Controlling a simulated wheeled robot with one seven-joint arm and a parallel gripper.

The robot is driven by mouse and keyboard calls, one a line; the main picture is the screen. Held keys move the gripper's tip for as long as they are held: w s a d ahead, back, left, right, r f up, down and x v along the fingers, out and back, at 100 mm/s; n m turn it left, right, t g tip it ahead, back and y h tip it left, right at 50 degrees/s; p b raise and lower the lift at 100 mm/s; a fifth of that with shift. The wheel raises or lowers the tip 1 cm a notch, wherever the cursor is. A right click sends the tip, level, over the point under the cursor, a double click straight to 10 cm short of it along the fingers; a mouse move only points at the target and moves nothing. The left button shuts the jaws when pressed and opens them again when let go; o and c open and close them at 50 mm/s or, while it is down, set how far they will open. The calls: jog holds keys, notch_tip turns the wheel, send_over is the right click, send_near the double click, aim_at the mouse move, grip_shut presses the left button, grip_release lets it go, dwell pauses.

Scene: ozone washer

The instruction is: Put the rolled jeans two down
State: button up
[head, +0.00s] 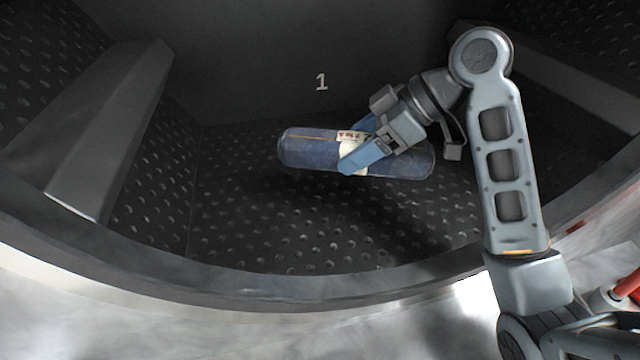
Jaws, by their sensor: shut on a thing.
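The rolled jeans (306,150) are a blue denim roll with rounded ends and a pale label band around the middle. They lie roughly level across the picture, inside the dark washer drum (280,225). My gripper (352,149) has blue fingers and reaches in from the upper right. It is shut on the roll at its label band, hiding part of the middle. A shadow lies on the drum floor to the lower right of the roll. I cannot tell whether the roll touches the floor.
A raised grey rib (110,130) stands on the left of the drum, and another rib (580,85) is at the upper right. The number 1 marks the back wall. The curved drum rim (240,290) runs along the front. The perforated floor before the roll is clear.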

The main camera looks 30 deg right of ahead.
aim_at(315, 168)
jog(key=w+a+f, duration=0.1)
jog(key=a, duration=0.1)
jog(key=w+a+f+p, duration=0.1)
jog(key=a+f, duration=0.1)
jog(key=a, duration=0.1)
jog(key=w+a+f, duration=0.1)
jog(key=a+f, duration=0.1)
jog(key=a, duration=0.1)
jog(key=shift+w, duration=0.1)
jog(key=shift+f+p, duration=0.45)
jog(key=shift+f, duration=1.7)
jog(key=shift+f, duration=0.1)
jog(key=o, duration=1.3)
jog(key=shift+r, duration=0.2)
jog(key=b+v, duration=0.1)
jog(key=v, duration=1.1)
jog(key=shift+b, duration=0.35)
